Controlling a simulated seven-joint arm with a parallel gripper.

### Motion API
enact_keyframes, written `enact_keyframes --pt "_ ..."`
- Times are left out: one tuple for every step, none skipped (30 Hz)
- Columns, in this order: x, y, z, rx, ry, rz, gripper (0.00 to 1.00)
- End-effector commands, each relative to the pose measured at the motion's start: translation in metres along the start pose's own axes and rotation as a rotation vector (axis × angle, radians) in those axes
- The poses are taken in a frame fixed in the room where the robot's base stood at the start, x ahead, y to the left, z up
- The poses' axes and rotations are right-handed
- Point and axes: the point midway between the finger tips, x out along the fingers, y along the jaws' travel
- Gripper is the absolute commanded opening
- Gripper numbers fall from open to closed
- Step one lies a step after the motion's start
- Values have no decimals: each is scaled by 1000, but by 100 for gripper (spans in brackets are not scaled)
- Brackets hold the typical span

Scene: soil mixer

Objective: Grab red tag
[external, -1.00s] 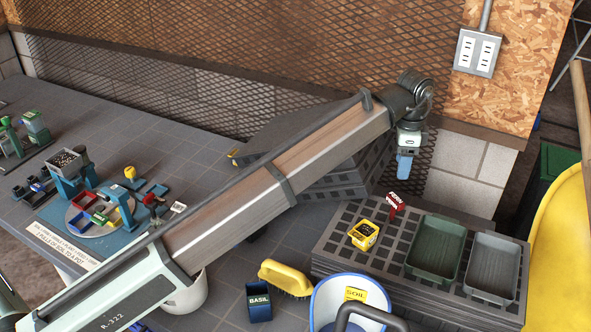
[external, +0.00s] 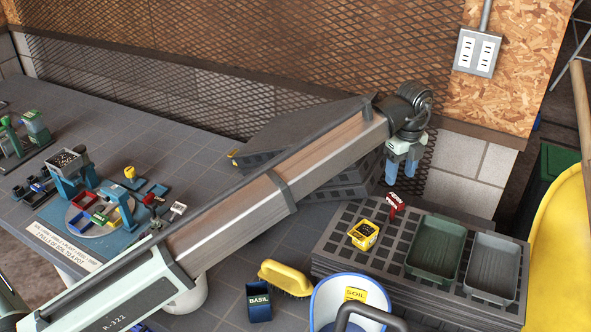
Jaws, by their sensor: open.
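The red tag (external: 396,203) stands upright, slightly tilted, on the dark slotted tray, with pale lettering on its face. My gripper (external: 402,178) hangs at the end of the arm with its blue fingers pointing down. It is open and empty. In the picture its fingertips appear just above the tag and do not visibly touch it. The exact gap in depth is hard to tell.
The slotted tray (external: 338,247) also holds a yellow pot (external: 363,234), a green tray (external: 436,249) and a grey tray (external: 493,267). A yellow brush (external: 286,278), a blue Basil pot (external: 259,302) and a white-blue bucket (external: 322,300) stand in front. Stacked slotted trays lie behind the arm.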

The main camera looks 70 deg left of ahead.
Motion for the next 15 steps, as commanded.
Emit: enact_keyframes --pt "10 1 0 0 0 1 55" --pt "15 1 0 -1 0 1 55" --pt "22 1 0 -1 0 1 55" --pt "28 1 0 -1 0 2 55" --pt "33 2 0 -1 0 2 55" --pt "39 1 0 -1 0 1 55" --pt "43 1 0 -1 0 0 55" --pt "47 1 0 -1 0 0 55" --pt "52 1 0 -1 0 0 55" --pt "54 1 0 -1 0 0 55" --pt "56 0 0 -2 0 0 55" --pt "57 0 0 -2 0 0 55" --pt "58 0 0 -2 0 0 55" --pt "59 0 0 -2 0 0 55" --pt "61 0 0 -2 0 0 55"
